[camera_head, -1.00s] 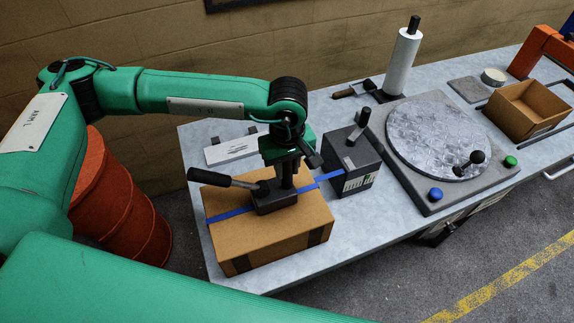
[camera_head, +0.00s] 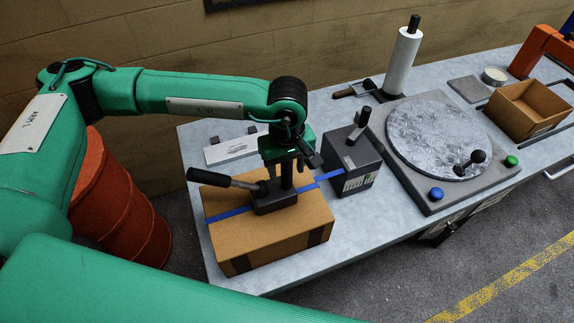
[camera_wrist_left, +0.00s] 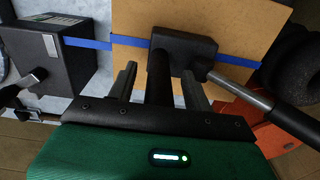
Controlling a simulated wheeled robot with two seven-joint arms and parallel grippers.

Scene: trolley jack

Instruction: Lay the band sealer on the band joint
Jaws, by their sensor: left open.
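The band sealer (camera_head: 274,201) is a black block with an upright post and a long lever pointing left. It rests upright on top of a cardboard box (camera_head: 240,255), over the blue band (camera_head: 232,214). The wrist view shows the sealer's block (camera_wrist_left: 187,47) across the band (camera_wrist_left: 240,60). The band joint cannot be made out; the block covers that stretch of band. My left gripper (camera_head: 287,176) is open above the block. In the wrist view its fingers (camera_wrist_left: 158,76) stand apart on either side of the post, with gaps visible. My right gripper is not in view.
A dark band dispenser box (camera_head: 352,167) stands right of the cardboard box, with the band running to it. A turntable (camera_head: 435,135), a film roll (camera_head: 403,62) and an open carton (camera_head: 528,108) stand farther right. A red drum (camera_head: 120,215) stands left of the bench.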

